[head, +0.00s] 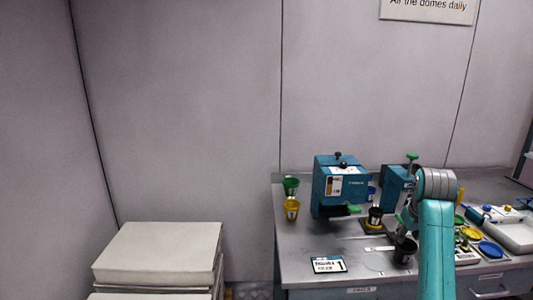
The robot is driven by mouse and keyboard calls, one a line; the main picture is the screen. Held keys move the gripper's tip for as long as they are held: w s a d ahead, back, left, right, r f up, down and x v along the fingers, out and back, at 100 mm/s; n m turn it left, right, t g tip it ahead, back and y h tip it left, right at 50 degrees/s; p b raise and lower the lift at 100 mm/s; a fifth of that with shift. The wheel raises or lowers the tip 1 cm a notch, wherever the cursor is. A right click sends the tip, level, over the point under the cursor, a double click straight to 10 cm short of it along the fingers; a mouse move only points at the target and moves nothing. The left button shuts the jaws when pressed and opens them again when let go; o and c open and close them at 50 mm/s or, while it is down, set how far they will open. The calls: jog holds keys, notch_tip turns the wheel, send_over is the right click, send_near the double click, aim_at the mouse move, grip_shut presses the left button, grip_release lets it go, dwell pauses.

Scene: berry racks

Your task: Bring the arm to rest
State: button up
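My arm (436,245) rises at the lower right of the head view, a teal link topped by a grey joint. It stands in front of the grey bench (300,255). My gripper (406,222) seems to show only in part, small and dark, just left of the arm above a black cup (405,252). Its fingers are too small and too covered to tell whether they are open or shut, or whether they touch the cup.
Green (291,186) and yellow (292,208) cups hang at the bench's left edge. A label card (328,265) lies in front. White boxes (160,252) stand left.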

jog(key=s+a+f+t, duration=0.1)
jog(key=s+a+f, duration=0.1)
jog(key=f, duration=0.6)
jog(key=s+a+f+t, duration=0.1)
jog(key=s+a+f, duration=0.1)
jog(key=f, duration=0.5)
jog(key=s+a+f, duration=0.3)
jog(key=f, duration=0.5)
jog(key=s+a+f+t, duration=0.1)
jog(key=s+a+f, duration=0.2)
jog(key=s+f, duration=0.3)
jog(key=s+a+f+t, duration=0.2)
jog(key=s+a+f, duration=0.25)
jog(key=s, duration=0.35)
jog(key=s+a+r+t+y, duration=0.1)
jog(key=s+a, duration=0.1)
jog(key=s, duration=0.9)
jog(key=s+a+r+t, duration=0.1)
jog(key=s+a+t, duration=0.15)
jog(key=s, duration=0.75)
jog(key=s+a+r+t+y, duration=0.1)
jog(key=s+a+r, duration=0.1)
jog(key=s+r, duration=1.2)
jog(key=shift+s+a+m+t, duration=0.15)
jog(key=shift+s+m+t, duration=0.25)
jog(key=shift+s, duration=0.8)
